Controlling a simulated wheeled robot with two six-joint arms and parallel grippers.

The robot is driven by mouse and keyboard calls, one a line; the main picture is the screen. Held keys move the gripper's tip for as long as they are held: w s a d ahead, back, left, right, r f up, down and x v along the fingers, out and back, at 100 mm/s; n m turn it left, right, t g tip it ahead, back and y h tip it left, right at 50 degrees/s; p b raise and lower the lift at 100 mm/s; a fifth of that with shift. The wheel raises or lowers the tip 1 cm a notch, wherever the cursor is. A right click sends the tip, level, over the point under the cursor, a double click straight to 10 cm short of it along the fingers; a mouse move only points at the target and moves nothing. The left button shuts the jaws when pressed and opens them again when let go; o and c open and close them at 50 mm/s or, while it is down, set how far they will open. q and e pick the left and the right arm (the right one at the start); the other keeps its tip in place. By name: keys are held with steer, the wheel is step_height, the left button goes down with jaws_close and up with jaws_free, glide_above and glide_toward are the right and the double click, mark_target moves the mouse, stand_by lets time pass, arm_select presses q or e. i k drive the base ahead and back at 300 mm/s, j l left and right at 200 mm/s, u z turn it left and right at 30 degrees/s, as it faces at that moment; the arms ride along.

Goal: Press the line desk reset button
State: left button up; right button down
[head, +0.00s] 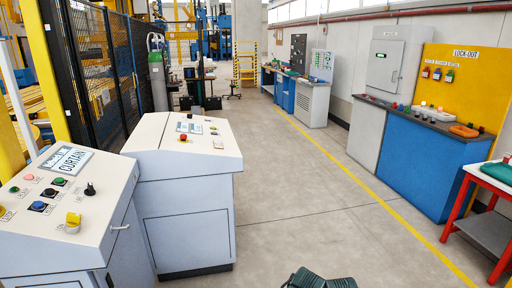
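Two pale control desks stand at the left. The nearer desk (95,235) carries a plate reading CURTAIN (67,160). Its sloped top has several buttons, among them a pink one (29,177), a blue one (38,206) and a green one (59,181), plus a yellow switch (73,222) and a black knob (90,189). The farther desk (190,215) has a plate (189,127) too small to read, a red button (183,138) and small controls at its right. I cannot tell which button is the reset. Neither gripper is in view.
Black mesh fencing (100,60) runs behind the desks. A blue bench (420,165) with a yellow LOCK-OUT board (455,85) and a red-legged table (487,215) stand at the right. The grey floor (310,200) between is clear. A dark ribbed thing shows at the bottom edge, unclear.

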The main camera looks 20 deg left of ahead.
mark_target(37, 204)
steer(key=i+u, duration=0.2)
steer(key=u, duration=0.2)
steer(key=i+l+u, duration=0.1)
steer(key=u, duration=0.3)
steer(key=i+l+u, duration=0.2)
steer(key=u, duration=0.2)
steer(key=i+l+u, duration=0.2)
steer(key=u, duration=0.2)
steer(key=i+l+u, duration=0.2)
steer(key=u, duration=0.2)
steer(key=i+l+u, duration=0.2)
steer(key=l+u, duration=0.25)
steer(key=i+l+u, duration=0.15)
steer(key=l+u, duration=0.25)
steer(key=i+l+u, duration=0.1)
steer(key=l+u, duration=0.2)
steer(key=u, duration=0.15)
steer(key=l+u, duration=0.6)
steer(key=l, duration=0.3)
steer(key=k+l+u, duration=0.15)
steer(key=l, duration=0.3)
